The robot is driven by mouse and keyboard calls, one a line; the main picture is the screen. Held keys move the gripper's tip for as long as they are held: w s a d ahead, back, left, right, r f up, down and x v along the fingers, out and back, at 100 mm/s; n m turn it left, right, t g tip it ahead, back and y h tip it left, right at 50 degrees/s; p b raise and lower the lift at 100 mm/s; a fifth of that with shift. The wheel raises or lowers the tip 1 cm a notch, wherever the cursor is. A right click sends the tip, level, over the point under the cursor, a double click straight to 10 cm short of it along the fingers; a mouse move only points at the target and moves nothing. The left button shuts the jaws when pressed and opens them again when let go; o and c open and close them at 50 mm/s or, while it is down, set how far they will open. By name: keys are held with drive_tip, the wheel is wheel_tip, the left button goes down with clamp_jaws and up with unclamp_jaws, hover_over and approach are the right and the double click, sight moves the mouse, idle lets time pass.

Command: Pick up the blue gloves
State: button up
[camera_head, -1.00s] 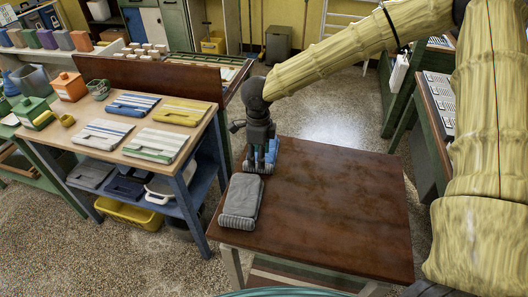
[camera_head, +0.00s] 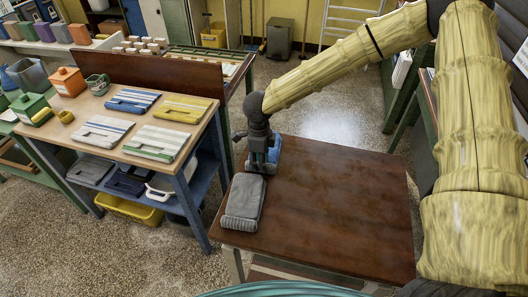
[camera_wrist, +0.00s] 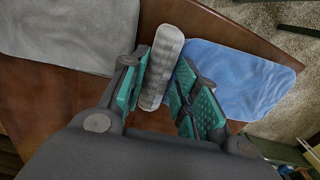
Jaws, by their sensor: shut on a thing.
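The blue gloves (camera_head: 275,152) are at the back left corner of the brown table, partly hidden behind my gripper. In the wrist view, a flat blue part (camera_wrist: 240,78) lies right of a pale grey roll that looks like their cuff. My gripper (camera_head: 262,168) points down at them. In the wrist view, its teal-padded fingers (camera_wrist: 163,88) are on either side of the pale roll, shut on it. Whether the gloves are clear of the tabletop cannot be told. Grey gloves (camera_head: 243,200) with a rolled cuff lie nearer on the same table, also at upper left in the wrist view (camera_wrist: 70,35).
The brown table (camera_head: 330,210) is bare at its middle and right. A workbench (camera_head: 85,138) on the left holds folded cloths, canisters and a mug, with a yellow bin (camera_head: 128,210) below. A green rack stands behind it. Speckled floor lies between table and bench.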

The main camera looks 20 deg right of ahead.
drive_tip(key=shift+s+d, duration=0.1)
drive_tip(key=shift+s, duration=0.2)
clamp_jaws()
drive_tip(key=shift+w, duration=0.1)
